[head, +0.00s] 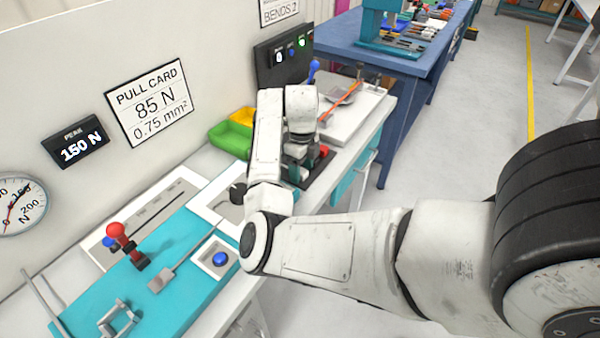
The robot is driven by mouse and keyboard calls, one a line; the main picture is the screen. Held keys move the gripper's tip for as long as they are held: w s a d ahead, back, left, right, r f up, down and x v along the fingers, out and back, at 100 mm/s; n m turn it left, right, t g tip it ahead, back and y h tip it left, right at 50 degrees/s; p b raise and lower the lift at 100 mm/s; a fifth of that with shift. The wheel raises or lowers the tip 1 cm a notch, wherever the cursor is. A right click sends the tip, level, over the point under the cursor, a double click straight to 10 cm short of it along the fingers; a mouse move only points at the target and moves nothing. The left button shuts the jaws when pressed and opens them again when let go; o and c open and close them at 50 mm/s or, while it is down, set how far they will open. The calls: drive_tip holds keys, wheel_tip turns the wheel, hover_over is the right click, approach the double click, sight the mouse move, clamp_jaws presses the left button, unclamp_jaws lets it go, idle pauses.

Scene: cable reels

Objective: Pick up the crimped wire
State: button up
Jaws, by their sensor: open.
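A thin orange strand (341,101), which looks like the wire, lies slanted on a pale board at the far end of the bench. Its crimped end cannot be made out. My gripper (298,158) points down at the end of my arm, over a dark fixture (322,170) with a red knob. It is small and partly hidden by my wrist. It is open, and I see nothing held in it. The orange strand lies beyond it, to the right and apart from it.
Green (231,138) and yellow (243,116) bins stand left of my wrist. A teal plate (185,262) with a red-knobbed lever (117,231) and a blue button (220,259) lies nearer. A blue bench (400,62) stands beyond.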

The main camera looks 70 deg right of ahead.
clamp_jaws()
idle(0.6)
drive_tip(key=shift+r, duration=0.15)
drive_tip(key=shift+r, duration=0.25)
drive_tip(key=s+a+r+p, duration=0.2)
drive_tip(key=s+a+r, duration=0.1)
drive_tip(key=s+r, duration=0.3)
drive_tip(key=s+a+r+p, duration=0.3)
drive_tip(key=s+a+r, duration=0.1)
drive_tip(key=r, duration=0.7)
drive_tip(key=shift+s+a, duration=0.3)
drive_tip(key=shift+s, duration=0.6)
